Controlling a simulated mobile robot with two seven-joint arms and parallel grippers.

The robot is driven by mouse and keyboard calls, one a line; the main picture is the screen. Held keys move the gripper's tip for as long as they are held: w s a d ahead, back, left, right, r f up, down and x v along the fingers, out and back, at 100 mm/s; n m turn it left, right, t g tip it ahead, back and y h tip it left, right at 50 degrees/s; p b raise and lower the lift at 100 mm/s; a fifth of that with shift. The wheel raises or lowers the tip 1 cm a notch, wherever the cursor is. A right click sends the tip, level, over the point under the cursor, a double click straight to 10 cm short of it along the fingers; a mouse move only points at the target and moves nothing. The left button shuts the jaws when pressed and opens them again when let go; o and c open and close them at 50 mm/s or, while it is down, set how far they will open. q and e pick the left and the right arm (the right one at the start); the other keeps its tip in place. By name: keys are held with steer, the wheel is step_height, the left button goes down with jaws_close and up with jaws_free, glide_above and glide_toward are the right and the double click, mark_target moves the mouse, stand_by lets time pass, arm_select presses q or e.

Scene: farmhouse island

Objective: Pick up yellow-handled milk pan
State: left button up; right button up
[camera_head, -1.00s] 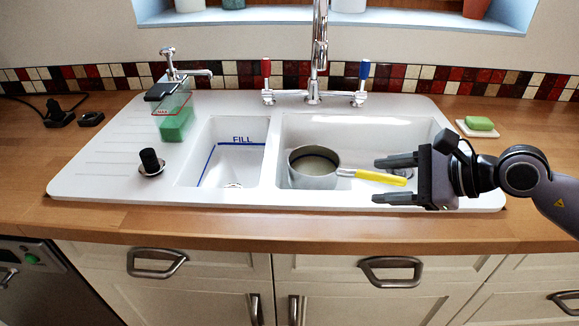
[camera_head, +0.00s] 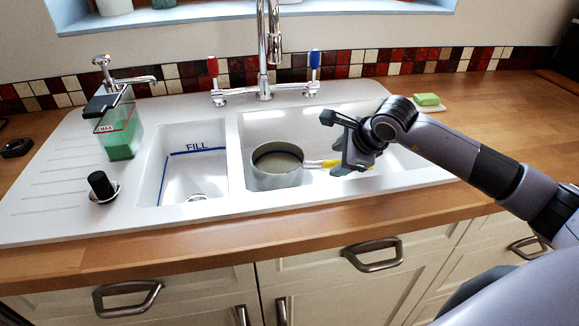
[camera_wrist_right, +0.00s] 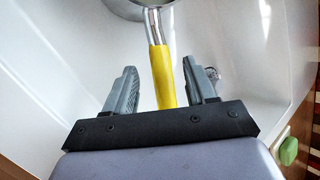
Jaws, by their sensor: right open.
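The milk pan (camera_head: 277,166) is a round metal pan with a yellow handle. It sits in the right, larger basin of the white sink (camera_head: 222,178), its handle pointing right. My right gripper (camera_head: 335,145) is open at the handle, coming in from the right. In the right wrist view the yellow handle (camera_wrist_right: 162,78) runs between the two spread fingers of the gripper (camera_wrist_right: 160,90), with a gap on each side. The pan body (camera_wrist_right: 140,8) shows only partly at the top there. In the head view the gripper hides part of the handle. My left gripper is not in view.
A chrome tap (camera_head: 266,50) with red and blue levers stands behind the basins. A green soap (camera_head: 427,99) lies at right. The smaller basin (camera_head: 185,170) is empty.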

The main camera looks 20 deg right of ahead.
mark_target(333, 162)
steer(key=shift+x, duration=1.55)
jaws_close()
steer(key=shift+w+r, duration=0.1)
steer(key=shift+r, duration=0.1)
